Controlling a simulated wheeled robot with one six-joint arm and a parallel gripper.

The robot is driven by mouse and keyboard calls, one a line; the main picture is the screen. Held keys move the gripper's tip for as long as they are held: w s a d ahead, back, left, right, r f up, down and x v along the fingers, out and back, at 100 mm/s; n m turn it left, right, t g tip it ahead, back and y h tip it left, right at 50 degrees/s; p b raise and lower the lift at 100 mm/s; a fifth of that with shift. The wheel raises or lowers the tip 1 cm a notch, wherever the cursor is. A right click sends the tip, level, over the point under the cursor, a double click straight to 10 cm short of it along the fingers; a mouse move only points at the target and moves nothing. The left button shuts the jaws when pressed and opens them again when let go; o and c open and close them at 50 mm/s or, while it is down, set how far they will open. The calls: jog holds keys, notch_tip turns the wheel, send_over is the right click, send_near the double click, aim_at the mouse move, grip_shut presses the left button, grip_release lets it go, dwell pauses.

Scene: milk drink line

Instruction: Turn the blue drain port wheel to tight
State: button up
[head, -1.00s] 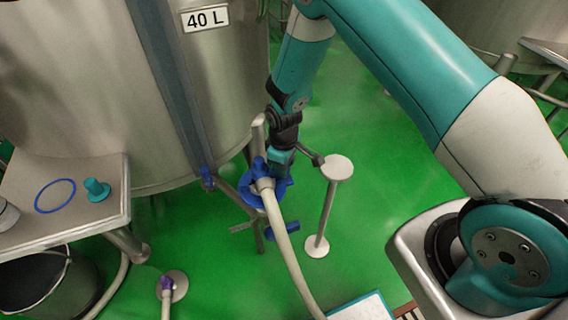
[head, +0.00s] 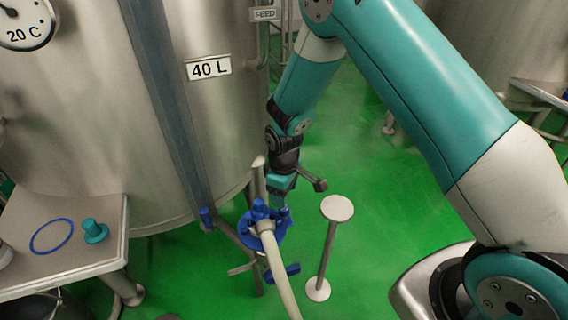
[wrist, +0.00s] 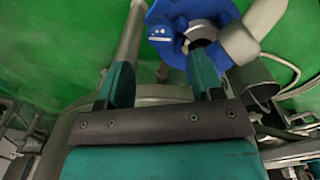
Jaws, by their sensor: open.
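The blue drain port wheel (head: 250,236), with raised lugs, sits around the end of a pale hose (head: 278,275) low beside the 40 L tank. My gripper (head: 279,193) is just above and behind the wheel in the head view, its fingertips partly hidden near the wheel's right lug. In the wrist view my gripper (wrist: 162,80) is open, with nothing between its two teal fingers. The wheel (wrist: 170,46) shows at the top there, by the right fingertip. I cannot tell whether that finger touches it. Any tight mark is not readable.
The steel tank (head: 90,90) rises at the left. A round-topped post (head: 337,208) stands close to the right of the wheel. A blue-handled valve (head: 283,273) is below the wheel. A side table (head: 70,263) holds a blue ring (head: 52,236) and a teal plug (head: 94,231). Green floor is open at right.

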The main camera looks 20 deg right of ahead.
notch_tip(320, 180, up, 12)
jog(key=shift+f, duration=0.15)
jog(key=shift+d+f, duration=0.1)
